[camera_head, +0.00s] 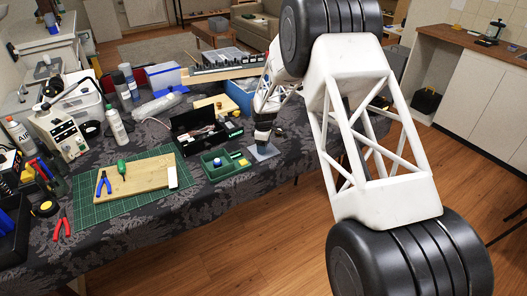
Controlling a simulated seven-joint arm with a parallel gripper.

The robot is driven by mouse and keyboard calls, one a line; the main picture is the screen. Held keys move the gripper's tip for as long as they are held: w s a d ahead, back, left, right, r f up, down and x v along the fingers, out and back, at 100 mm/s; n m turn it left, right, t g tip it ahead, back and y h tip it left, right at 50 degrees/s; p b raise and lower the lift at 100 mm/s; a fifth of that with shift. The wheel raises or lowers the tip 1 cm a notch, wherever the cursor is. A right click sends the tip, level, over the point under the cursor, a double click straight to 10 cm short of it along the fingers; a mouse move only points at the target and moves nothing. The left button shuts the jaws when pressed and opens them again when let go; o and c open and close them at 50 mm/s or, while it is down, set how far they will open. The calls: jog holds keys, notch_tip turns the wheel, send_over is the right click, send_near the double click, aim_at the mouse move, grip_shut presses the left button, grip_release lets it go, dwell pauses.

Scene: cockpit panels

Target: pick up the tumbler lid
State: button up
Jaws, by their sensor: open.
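My gripper (262,137) is at the right part of the table, low over a small grey square plate (264,152). It points down, and its fingertips are small and dark in this view. The gripper is open, and I see nothing held in it. A small dark item (280,132) lies just right of the gripper, too small to identify. I cannot pick out the tumbler lid with certainty; it may be hidden by my gripper or arm.
Left of my gripper are a green tray (222,166) with a blue-and-white item and an open black box (198,128). A wooden board (143,177) with pliers and a green-handled tool lies on a green mat (93,211). Bottles and equipment crowd the far left.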

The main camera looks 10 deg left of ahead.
jog(key=shift+c, duration=0.2)
jog(key=c, duration=1)
jog(key=shift+r, duration=0.1)
jog(key=shift+r, duration=0.75)
notch_tip(320, 180, up, 2)
jog(key=s+d, duration=0.2)
jog(key=s, duration=0.2)
jog(key=s+d+r, duration=0.1)
jog(key=s+d, duration=0.1)
jog(key=s, duration=0.3)
jog(key=s+d, duration=0.2)
jog(key=s, duration=0.3)
jog(key=shift+s+d+r, duration=0.15)
jog(key=shift+s+d, duration=0.1)
jog(key=shift+d, duration=0.15)
jog(key=shift+a, duration=0.1)
